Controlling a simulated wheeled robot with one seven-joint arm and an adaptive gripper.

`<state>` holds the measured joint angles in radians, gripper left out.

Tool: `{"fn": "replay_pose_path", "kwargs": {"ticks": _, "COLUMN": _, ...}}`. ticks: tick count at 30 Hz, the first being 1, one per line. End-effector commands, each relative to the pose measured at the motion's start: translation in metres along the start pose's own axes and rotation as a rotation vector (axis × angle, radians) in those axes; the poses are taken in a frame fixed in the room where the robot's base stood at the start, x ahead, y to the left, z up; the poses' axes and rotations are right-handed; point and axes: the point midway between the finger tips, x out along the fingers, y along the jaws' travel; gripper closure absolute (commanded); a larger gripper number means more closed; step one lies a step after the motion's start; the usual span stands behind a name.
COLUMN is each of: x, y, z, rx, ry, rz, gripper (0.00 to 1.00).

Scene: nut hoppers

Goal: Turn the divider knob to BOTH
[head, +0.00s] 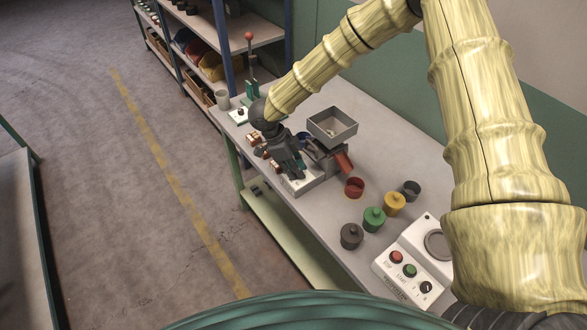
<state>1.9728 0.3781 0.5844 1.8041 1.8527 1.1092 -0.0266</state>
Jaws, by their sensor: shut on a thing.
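My gripper (294,173) points down over a white base plate (302,186) in front of the grey hopper (332,125). Its fingers are closed at the plate, on what appears to be the divider knob. The knob itself is hidden by the fingers, so its setting and any BOTH mark cannot be read. An orange-red chute (344,161) slopes down at the right of the hopper.
On the bench (313,211) stand a red cup (354,187), a yellow container (394,204), a green one (374,219) and dark ones. Shelves (245,31) stand behind.

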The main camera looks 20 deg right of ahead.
Motion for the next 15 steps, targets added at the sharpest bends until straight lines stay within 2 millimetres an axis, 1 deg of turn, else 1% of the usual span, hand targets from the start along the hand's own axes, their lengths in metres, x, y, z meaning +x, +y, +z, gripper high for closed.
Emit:
{"fn": "replay_pose_path", "kwargs": {"ticks": 1, "x": 0.0059, "y": 0.0044, "z": -0.0026, "rx": -0.002, "ry": 0.01, "rz": 0.01, "gripper": 1.0}}
{"fn": "replay_pose_path", "kwargs": {"ticks": 8, "x": 0.0063, "y": 0.0049, "z": -0.0025, "rx": -0.003, "ry": 0.01, "rz": 0.011, "gripper": 1.0}}
{"fn": "replay_pose_path", "kwargs": {"ticks": 9, "x": 0.0064, "y": 0.005, "z": -0.0025, "rx": -0.003, "ry": 0.01, "rz": 0.011, "gripper": 0.73}}
{"fn": "replay_pose_path", "kwargs": {"ticks": 12, "x": 0.0058, "y": 0.0047, "z": -0.0018, "rx": -0.004, "ry": 0.009, "rz": 0.01, "gripper": 0.56}}
{"fn": "replay_pose_path", "kwargs": {"ticks": 15, "x": 0.0044, "y": 0.0037, "z": -0.0006, "rx": -0.004, "ry": 0.007, "rz": 0.007, "gripper": 0.56}}
